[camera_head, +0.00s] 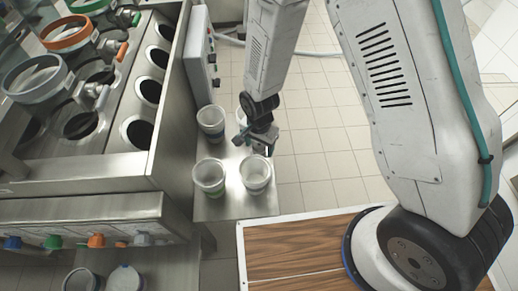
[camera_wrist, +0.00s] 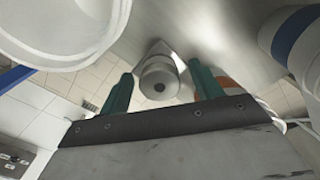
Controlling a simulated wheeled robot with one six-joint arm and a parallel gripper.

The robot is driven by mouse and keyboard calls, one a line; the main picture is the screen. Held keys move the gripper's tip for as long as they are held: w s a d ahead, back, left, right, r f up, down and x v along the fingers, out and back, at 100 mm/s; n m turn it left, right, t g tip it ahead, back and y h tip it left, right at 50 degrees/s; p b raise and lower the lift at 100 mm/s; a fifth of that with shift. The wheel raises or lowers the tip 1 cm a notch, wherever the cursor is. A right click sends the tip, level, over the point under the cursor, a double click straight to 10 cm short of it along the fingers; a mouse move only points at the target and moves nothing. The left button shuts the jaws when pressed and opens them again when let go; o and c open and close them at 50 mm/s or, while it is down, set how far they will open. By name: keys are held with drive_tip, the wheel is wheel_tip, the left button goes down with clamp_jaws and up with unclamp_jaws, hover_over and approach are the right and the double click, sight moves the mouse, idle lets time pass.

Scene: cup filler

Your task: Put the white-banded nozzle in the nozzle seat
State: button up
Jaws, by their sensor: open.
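My gripper (camera_head: 257,142) hangs low among the cups on the steel side table. In the wrist view its two green fingers (camera_wrist: 162,74) are apart. A pale grey cylindrical part (camera_wrist: 158,80) with a dark hole in its end lies between the fingers in that view, with gaps on both sides; it looks like a nozzle, but I see no clear white band on it. An orange piece (camera_wrist: 229,82) shows partly behind the right finger. I cannot make out the nozzle seat with certainty in either view.
White cups stand close around my gripper: front right (camera_head: 256,175), front left (camera_head: 209,177), back left (camera_head: 211,122). One behind is partly hidden. The side table (camera_head: 235,208) adjoins the filler machine (camera_head: 85,172). Tiled floor lies open to the right.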

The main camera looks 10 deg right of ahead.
clamp_jaws()
